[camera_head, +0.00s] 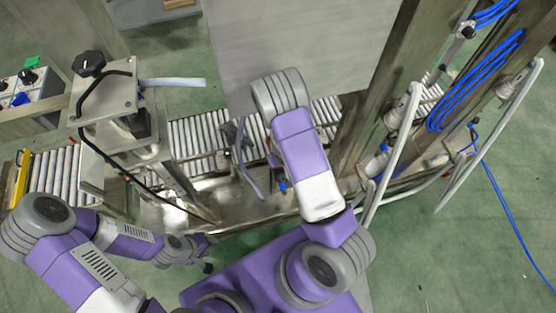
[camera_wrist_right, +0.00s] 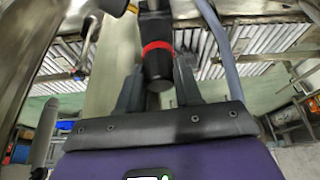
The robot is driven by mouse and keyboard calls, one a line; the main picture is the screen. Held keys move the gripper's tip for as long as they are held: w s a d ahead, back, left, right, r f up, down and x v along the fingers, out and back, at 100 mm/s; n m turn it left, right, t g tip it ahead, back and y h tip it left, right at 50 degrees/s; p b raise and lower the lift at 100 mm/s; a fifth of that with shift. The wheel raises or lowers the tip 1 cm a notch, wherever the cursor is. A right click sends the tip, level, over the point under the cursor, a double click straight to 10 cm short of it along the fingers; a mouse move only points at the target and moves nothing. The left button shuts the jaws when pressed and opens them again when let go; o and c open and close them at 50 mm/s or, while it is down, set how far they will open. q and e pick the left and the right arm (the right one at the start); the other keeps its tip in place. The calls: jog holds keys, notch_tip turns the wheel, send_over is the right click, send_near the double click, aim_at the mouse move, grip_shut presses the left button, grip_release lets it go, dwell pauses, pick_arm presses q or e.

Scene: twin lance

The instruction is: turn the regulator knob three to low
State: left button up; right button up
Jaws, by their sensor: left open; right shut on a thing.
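In the right wrist view my right gripper (camera_wrist_right: 158,82) is shut on a black cylinder with a red ring (camera_wrist_right: 157,60), one dark finger on each side. I cannot tell whether this cylinder is regulator knob three. In the head view my right arm hides most of that place. My left gripper (camera_head: 208,252) is open and empty, low over the front edge of the metal bench. A black lobed knob (camera_head: 88,63) sits on a metal box at the upper left; no number on it can be read.
A control panel (camera_head: 38,92) with green, black and blue parts is at the far left. A roller conveyor (camera_head: 195,137) runs behind the bench. Wooden posts, grey pipes (camera_head: 392,150) and coiled blue hose (camera_head: 478,82) stand at the right.

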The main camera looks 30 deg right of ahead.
jog(key=shift+n+y, duration=0.3)
jog(key=shift+n, duration=0.4)
jog(key=o, duration=1)
jog(key=shift+o, duration=0.2)
